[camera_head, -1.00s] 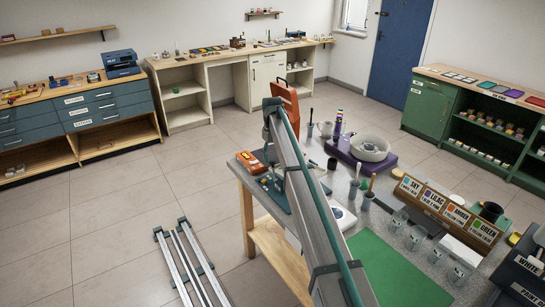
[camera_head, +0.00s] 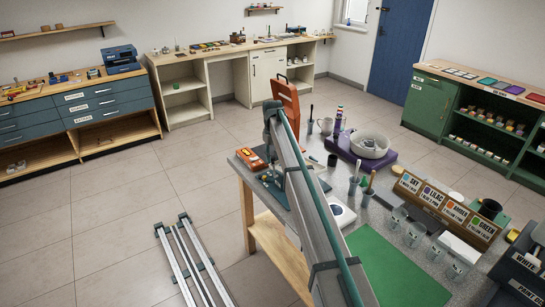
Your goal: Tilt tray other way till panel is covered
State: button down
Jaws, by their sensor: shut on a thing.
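I cannot make out a tray or a panel for certain. A round pale dish (camera_head: 369,145) sits on a purple base (camera_head: 388,161) on the grey-topped worktable, and its inside is too small to read. A green mat (camera_head: 395,269) lies flat on the near part of that table. My long grey and teal arm links cross the view in front of the table and hide part of it. My gripper cannot be picked out; its fingers and whatever they hold do not show.
The worktable carries a wooden rack labelled by colour (camera_head: 446,210), clear cups (camera_head: 415,234), brush pots (camera_head: 367,197) and a white scale (camera_head: 341,214). Dark labelled bins (camera_head: 522,268) stand at lower right. Rails (camera_head: 190,262) lie on the otherwise open floor at left. A green cabinet (camera_head: 428,103) stands behind right.

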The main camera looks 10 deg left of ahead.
jog(key=shift+s+d+b, duration=0.1)
jog(key=shift+s+b, duration=0.05)
jog(key=shift+b, duration=0.15)
jog(key=s+d+t+y+b, duration=0.1)
jog(key=b, duration=0.2)
jog(key=s+d+t+y+b, duration=0.1)
jog(key=s+t+b, duration=0.1)
jog(key=b, duration=0.1)
jog(key=s+d+t+y+b, duration=0.1)
jog(key=t+y+b, duration=0.1)
jog(key=b, duration=0.2)
jog(key=shift+s+d+f, duration=0.15)
jog(key=shift+d+f, duration=0.15)
dwell(0.5)
dwell(0.3)
jog(key=c, duration=0.9)
grip_release()
jog(key=shift+o, duration=0.2)
jog(key=shift+s+r, duration=0.1)
jog(key=v, duration=1.2)
jog(key=shift+d, duration=0.15)
